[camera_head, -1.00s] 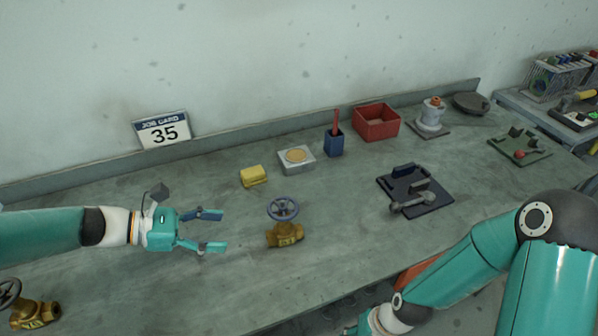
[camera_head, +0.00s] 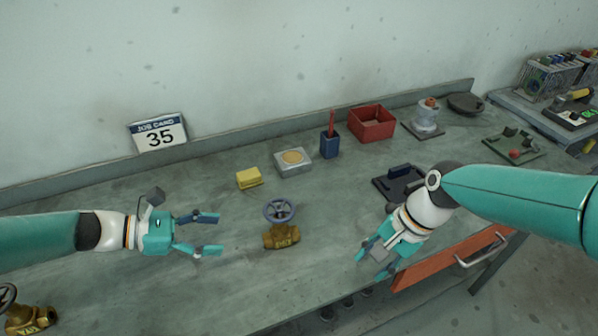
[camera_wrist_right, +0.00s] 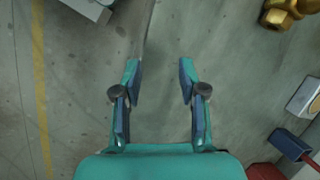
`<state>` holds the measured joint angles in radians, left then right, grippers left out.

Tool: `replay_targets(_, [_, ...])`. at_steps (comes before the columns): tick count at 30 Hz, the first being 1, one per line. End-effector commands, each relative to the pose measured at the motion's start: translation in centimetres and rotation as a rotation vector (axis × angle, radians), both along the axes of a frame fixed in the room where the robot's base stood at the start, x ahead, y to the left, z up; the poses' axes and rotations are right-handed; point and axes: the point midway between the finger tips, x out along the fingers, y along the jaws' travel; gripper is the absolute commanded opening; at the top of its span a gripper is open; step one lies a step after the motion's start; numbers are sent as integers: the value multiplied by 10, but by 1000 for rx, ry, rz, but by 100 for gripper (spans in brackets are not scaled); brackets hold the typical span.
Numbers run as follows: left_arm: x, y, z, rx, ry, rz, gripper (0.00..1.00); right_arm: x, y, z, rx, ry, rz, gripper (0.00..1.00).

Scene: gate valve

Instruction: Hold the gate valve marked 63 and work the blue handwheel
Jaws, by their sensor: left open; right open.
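A brass gate valve (camera_head: 283,237) with a blue-grey handwheel (camera_head: 279,210) on top stands upright on the bench, in the middle of the head view. Letters on its body are too small to read surely. A second brass valve (camera_head: 32,319) with a dark wheel is partly cut off at lower left. My left gripper (camera_head: 210,234) is open and empty, left of the middle valve, fingers pointing at it. My right gripper (camera_head: 372,264) is open and empty near the bench's front edge, right of the valve. The right wrist view shows its open fingers (camera_wrist_right: 160,78) and brass (camera_wrist_right: 284,13) at upper right.
The job card (camera_head: 158,132) reads 35, not 63. A yellow block (camera_head: 249,179), a grey box (camera_head: 293,162), a blue cup (camera_head: 329,144), a red bin (camera_head: 371,123) and a dark fixture (camera_head: 398,182) stand behind. An orange drawer (camera_head: 450,258) is under the bench front.

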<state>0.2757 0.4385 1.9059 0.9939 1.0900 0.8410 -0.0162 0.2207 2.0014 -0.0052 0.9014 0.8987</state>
Motion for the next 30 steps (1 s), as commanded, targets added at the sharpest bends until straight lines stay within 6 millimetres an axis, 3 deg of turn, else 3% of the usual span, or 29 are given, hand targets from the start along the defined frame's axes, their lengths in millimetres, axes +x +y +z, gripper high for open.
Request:
replay_targets(3, [0,0,0,0,0,0,69,29,22,27,-1,38,-162,42])
replay_targets(9, [0,0,0,0,0,0,69,64,63,76,7,118,-468,42])
replay_targets(18, [0,0,0,0,0,0,69,86,121,139,38,223,-861,42])
replay_targets(24, [0,-1,0,0,0,-1,69,88,137,157,52,258,-982,42])
replay_targets(30, [2,-12,-5,0,1,-3,69,88,139,160,54,266,-1006,42])
